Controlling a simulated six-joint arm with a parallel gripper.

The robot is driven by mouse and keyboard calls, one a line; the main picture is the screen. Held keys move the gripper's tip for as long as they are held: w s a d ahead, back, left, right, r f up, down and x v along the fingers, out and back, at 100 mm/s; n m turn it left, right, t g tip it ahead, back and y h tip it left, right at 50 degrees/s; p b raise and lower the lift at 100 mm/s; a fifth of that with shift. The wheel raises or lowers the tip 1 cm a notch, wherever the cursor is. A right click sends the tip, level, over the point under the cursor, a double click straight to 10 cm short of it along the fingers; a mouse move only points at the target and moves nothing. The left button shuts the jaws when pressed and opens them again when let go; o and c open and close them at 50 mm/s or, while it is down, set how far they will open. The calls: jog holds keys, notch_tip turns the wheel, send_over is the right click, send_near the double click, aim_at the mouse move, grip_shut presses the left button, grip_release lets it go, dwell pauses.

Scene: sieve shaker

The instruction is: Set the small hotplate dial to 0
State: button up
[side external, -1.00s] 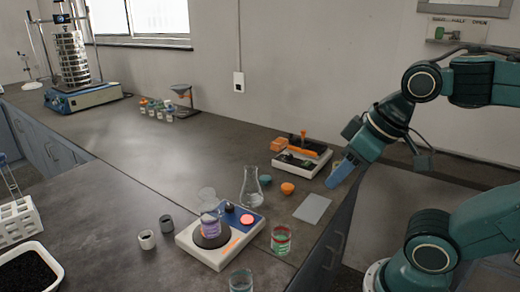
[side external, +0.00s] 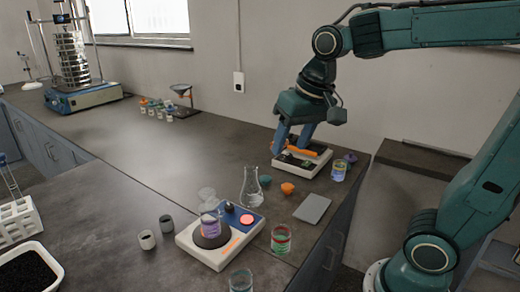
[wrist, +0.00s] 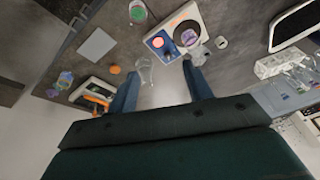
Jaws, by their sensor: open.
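The small hotplate (side external: 205,254) is a white box with an orange mark, a dark round plate and a blue control panel, on the bench front. It also shows at the top of the wrist view (wrist: 180,14). Its dark dial (side external: 229,206) is on the blue panel beside a round red-pink part (side external: 246,219). The dial's setting is too small to read. A glass beaker with purple contents (side external: 210,226) stands on the plate. My gripper (side external: 291,143) is open and empty, above and behind the hotplate, over a white-and-black device. Both fingers show in the wrist view (wrist: 160,75).
A glass flask (side external: 251,190) stands close behind the dial. A beaker with red and green contents (side external: 281,239) is right of the hotplate. The white-and-black device (side external: 302,160) is at the back.

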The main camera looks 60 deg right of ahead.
jog(key=w+d+f+m+g, duration=0.2)
jog(key=w+f+m, duration=0.2)
jog(key=w, duration=0.8)
jog(key=m+g, duration=0.2)
jog(key=m, duration=0.3)
send_over(229, 206)
notch_tip(229, 206, down, 11)
jog(key=shift+w+f, duration=0.15)
jog(key=shift+w, duration=0.15)
jog(key=f, duration=1.3)
jog(key=shift+s+f, duration=0.25)
jog(key=shift+f, duration=0.15)
jog(key=c, duration=1)
